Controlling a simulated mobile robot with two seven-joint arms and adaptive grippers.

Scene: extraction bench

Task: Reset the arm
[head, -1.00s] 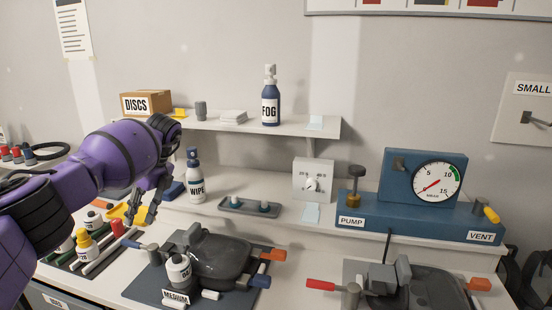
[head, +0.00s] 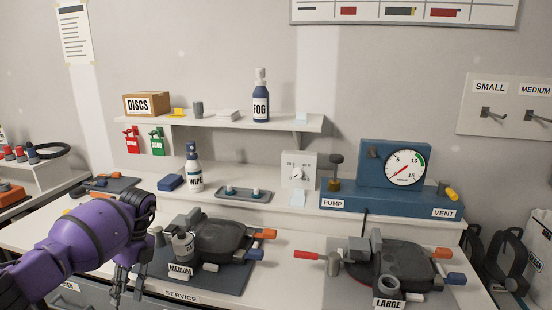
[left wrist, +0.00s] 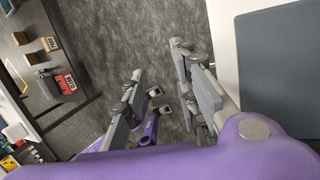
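My left arm is purple and comes in from the lower left of the head view. Its gripper (head: 120,287) hangs low at the front edge of the bench, to the left of the mat with the MEDIUM label. In the left wrist view the grey fingers (left wrist: 160,75) stand apart, with grey floor visible between them and nothing held. My right arm and gripper are in neither view.
The MEDIUM unit (head: 228,236) lies on a dark mat close to my left gripper. The LARGE unit (head: 400,262) is to the right. A blue PUMP and VENT panel (head: 390,205) stands behind. Open floor (left wrist: 110,35) shows beside the bench in the wrist view.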

